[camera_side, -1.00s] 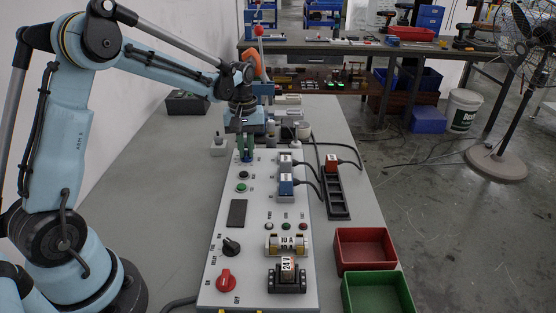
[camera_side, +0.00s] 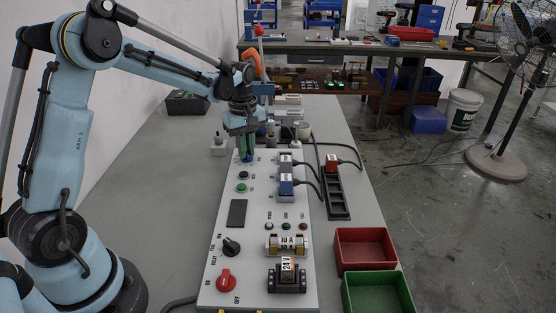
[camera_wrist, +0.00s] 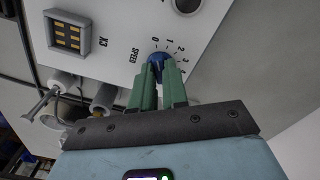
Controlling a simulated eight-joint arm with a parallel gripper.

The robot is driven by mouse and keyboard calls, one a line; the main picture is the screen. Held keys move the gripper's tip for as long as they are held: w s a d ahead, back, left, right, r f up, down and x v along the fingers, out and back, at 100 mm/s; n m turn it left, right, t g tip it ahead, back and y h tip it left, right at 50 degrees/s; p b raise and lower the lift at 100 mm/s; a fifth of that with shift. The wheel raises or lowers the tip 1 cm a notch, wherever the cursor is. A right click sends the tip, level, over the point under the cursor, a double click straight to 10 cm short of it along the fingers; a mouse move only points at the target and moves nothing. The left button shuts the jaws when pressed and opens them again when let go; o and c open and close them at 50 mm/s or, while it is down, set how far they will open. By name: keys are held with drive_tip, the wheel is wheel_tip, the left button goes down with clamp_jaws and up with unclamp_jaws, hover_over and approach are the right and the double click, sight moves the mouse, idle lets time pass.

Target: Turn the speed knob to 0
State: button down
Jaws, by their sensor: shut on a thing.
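The speed knob (camera_wrist: 156,59) is blue and sits on the white panel, with a printed scale of numbers from 0 upward around it and the word SPEED beside it in the wrist view. My gripper (camera_wrist: 158,78) has two green fingers shut on the knob. In the side view my gripper (camera_side: 246,152) points down at the far end of the panel (camera_side: 228,260), and its fingers hide most of the knob. The knob's pointer is hidden, so I cannot tell its setting.
A socket marked X3 (camera_wrist: 68,36) is close to the knob.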

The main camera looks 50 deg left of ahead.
drive_tip(key=c, duration=1.1)
unclamp_jaws()
drive_tip(key=shift+c, duration=0.2)
wheel_tip(320, 180, up, 12)
drive_tip(key=shift+d+r, duration=0.1)
drive_tip(key=s+d+f+m+t, duration=0.3)
drive_tip(key=s+d+m+t, duration=0.4)
drive_tip(key=s+d+m, duration=0.5)
drive_tip(key=s+m, duration=0.2)
drive_tip(key=m, duration=0.1)
drive_tip(key=shift+s+f, duration=0.3)
drive_tip(key=shift+f, duration=0.05)
